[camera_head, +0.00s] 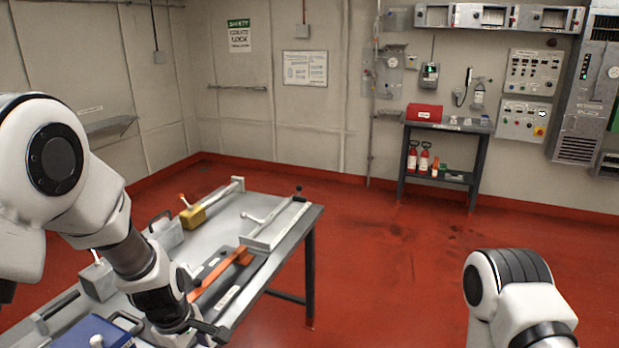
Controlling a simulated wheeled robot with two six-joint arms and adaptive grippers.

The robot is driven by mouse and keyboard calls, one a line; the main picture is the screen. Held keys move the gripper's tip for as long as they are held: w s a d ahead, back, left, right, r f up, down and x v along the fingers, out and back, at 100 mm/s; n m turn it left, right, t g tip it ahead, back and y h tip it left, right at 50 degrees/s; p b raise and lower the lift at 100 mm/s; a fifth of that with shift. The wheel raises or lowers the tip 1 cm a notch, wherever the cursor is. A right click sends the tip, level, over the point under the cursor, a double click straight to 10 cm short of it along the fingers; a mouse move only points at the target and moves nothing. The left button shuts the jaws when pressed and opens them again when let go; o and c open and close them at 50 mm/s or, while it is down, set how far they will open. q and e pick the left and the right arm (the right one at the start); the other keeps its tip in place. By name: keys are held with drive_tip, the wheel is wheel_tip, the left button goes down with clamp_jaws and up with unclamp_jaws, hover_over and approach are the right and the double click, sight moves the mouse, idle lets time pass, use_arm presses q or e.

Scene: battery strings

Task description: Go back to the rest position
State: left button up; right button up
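My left arm comes in from the left and reaches down over the near left part of the metal table (290,243). The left gripper (208,334) shows only in part at the bottom edge, and its fingertips cannot be made out. My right arm shows at the lower right, over the red floor, with its gripper out of view. An orange-handled tool (222,277) lies on the table just right of the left wrist. A yellow block with a lever (192,217) stands toward the table's back.
A blue case (88,333) is at the bottom left. A grey metal bar with a handle (278,225) lies at the table's right side. A small shelf table (446,127) with a red box (425,113) stands against the far wall. The red floor (385,250) right of the table is clear.

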use_arm(q)
drive_tip(key=s+a+f+g, duration=0.2)
drive_tip(key=s+f+g, duration=0.15)
drive_tip(key=f, duration=0.75)
drive_tip(key=s+a+f+m+t, duration=0.1)
drive_tip(key=s+f+m, duration=0.5)
drive_tip(key=s, duration=0.4)
drive_tip(key=s+f+m, duration=0.5)
drive_tip(key=s+m, duration=0.3)
drive_tip(key=s, duration=0.2)
drive_tip(key=shift+a+f+t+y, duration=0.3)
drive_tip(key=shift+a+f+t, duration=0.05)
use_arm(e)
drive_tip(key=shift+w+a+f, duration=0.15)
drive_tip(key=shift+w+f, duration=0.05)
drive_tip(key=shift+w, duration=0.25)
drive_tip(key=shift+w+a+f, duration=0.15)
drive_tip(key=shift+w, duration=0.25)
use_arm(q)
drive_tip(key=shift+a, duration=0.1)
use_arm(e)
drive_tip(key=shift+w, duration=0.1)
